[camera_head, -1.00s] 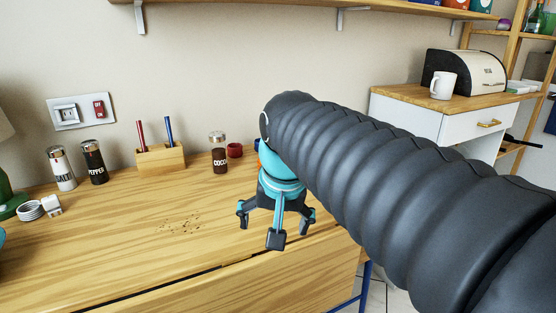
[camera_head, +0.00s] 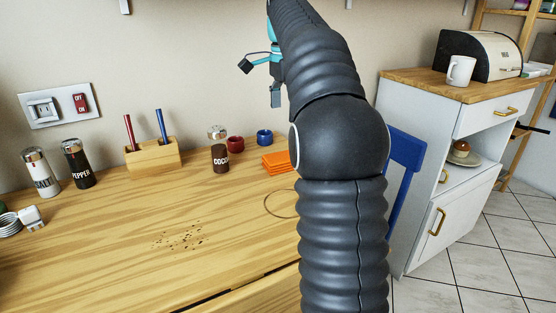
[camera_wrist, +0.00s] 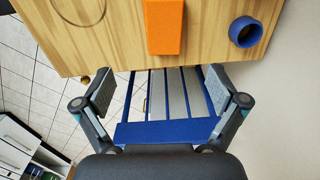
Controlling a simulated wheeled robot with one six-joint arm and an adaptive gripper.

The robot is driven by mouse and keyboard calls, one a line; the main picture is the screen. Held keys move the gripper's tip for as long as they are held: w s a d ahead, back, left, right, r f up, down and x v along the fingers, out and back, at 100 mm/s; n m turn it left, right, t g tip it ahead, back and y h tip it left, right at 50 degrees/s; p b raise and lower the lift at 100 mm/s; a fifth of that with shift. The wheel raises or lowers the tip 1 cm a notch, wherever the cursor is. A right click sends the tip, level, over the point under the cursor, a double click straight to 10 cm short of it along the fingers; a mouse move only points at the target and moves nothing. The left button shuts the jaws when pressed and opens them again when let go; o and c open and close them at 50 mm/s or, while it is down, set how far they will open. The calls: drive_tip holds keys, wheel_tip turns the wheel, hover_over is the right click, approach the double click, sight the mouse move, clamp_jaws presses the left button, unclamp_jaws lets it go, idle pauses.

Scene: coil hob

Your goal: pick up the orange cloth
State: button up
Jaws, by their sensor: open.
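The orange cloth (camera_head: 277,162) lies folded flat on the wooden worktop, just left of my arm in the head view. In the wrist view the orange cloth (camera_wrist: 163,27) is at the top middle, close to the worktop's edge. My gripper (camera_head: 260,78) is raised above the worktop at the top of the head view, partly hidden by my arm. In the wrist view my gripper (camera_wrist: 160,95) has its fingers spread wide with nothing between them. The cloth is apart from the fingers, beyond their tips.
A blue cup (camera_wrist: 246,32) stands beside the cloth, with a red cup (camera_head: 235,144) and cocoa jar (camera_head: 219,150) further left. A blue chair (camera_head: 406,160) stands at the worktop's right end. Crumbs (camera_head: 182,237) lie on the worktop. Its middle is otherwise clear.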

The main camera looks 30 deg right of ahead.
drive_tip(key=b, duration=0.2)
hover_over(282, 162)
drive_tip(key=w+d, duration=0.2)
wheel_tip(282, 162, down, 7)
drive_tip(key=shift+s+f, duration=0.1)
drive_tip(key=shift+s, duration=0.05)
drive_tip(key=shift+w+d+f+b, duration=0.1)
drive_tip(key=shift+w+f+b, duration=0.1)
drive_tip(key=shift+f, duration=1.3)
drive_tip(key=shift+w+f+b, duration=0.1)
drive_tip(key=shift+f+b, duration=0.05)
drive_tip(key=shift+f, duration=1.35)
drive_tip(key=c, duration=1.2)
